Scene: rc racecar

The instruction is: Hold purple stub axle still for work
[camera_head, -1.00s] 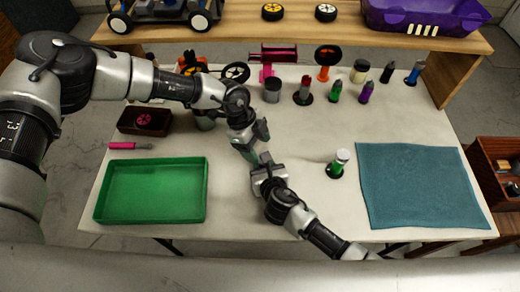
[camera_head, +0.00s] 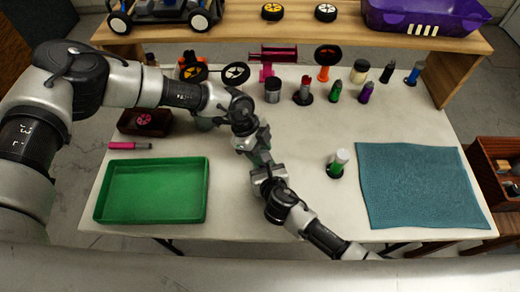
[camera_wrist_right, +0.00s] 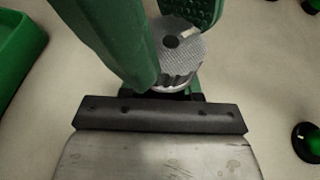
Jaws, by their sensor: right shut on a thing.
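My right gripper (camera_head: 264,168) comes up from the bottom of the head view, at mid table right of the green tray. In the right wrist view its green fingers (camera_wrist_right: 160,45) are shut on a grey, knurled round part (camera_wrist_right: 178,55) with a dark centre. The fingers hide much of it. My left gripper (camera_head: 258,152) points down from the upper left, with its tips right at the right gripper. Its jaws are too small and overlapped to read, and whether they touch the held part is hidden.
A green tray (camera_head: 98,212) lies at left, below a magenta-handled tool (camera_head: 130,146) and a dark red box (camera_head: 145,131). A blue-green mat (camera_head: 420,185) lies at right. A green-and-white bottle (camera_head: 338,162) stands between grippers and mat. Several small bottles and a magenta stand (camera_head: 268,58) line the back.

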